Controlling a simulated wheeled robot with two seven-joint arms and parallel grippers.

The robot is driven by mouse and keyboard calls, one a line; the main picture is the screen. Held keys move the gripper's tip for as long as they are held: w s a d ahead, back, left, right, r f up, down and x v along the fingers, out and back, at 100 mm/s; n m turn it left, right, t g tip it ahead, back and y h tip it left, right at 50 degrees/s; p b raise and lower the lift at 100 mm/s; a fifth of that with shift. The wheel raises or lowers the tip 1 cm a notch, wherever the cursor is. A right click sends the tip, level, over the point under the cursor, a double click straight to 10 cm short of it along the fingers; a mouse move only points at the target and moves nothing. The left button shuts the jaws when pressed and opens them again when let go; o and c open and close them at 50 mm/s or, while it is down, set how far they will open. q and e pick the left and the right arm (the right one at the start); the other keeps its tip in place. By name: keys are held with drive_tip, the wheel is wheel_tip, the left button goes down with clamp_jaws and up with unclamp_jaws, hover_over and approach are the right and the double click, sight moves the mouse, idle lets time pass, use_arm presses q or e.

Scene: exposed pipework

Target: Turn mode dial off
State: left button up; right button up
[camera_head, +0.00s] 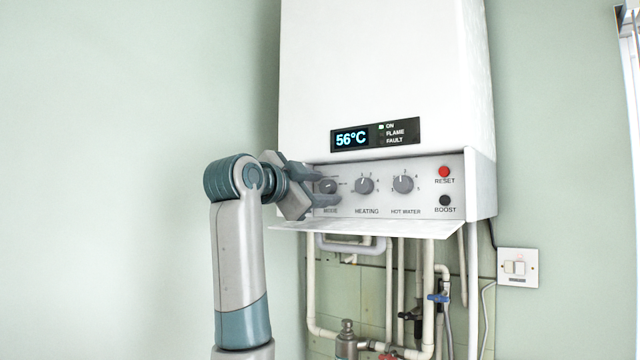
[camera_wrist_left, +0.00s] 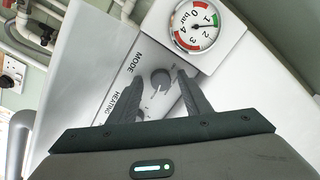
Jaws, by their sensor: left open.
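The mode dial (camera_head: 328,186) is a grey knob at the left of the boiler's control panel, above the label MODE. In the left wrist view the mode dial (camera_wrist_left: 160,78) sits between the two fingers, near their tips. My left gripper (camera_head: 328,188) is open, with one finger on either side of the dial. In the left wrist view the left gripper (camera_wrist_left: 160,78) shows a gap between each finger and the dial. The dial's exact pointer setting is hard to read. My right gripper is not in view.
The heating dial (camera_head: 365,186), hot water dial (camera_head: 403,184), red reset button (camera_head: 444,172) and dark boost button (camera_head: 445,200) lie to the right. The display (camera_head: 351,138) reads 56°C with the ON light lit. An open flap (camera_head: 380,229) juts out below. A pressure gauge (camera_wrist_left: 195,26) is beside MODE.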

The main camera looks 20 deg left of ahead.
use_arm(q)
drive_tip(key=c, duration=1)
drive_tip(key=shift+c, duration=0.2)
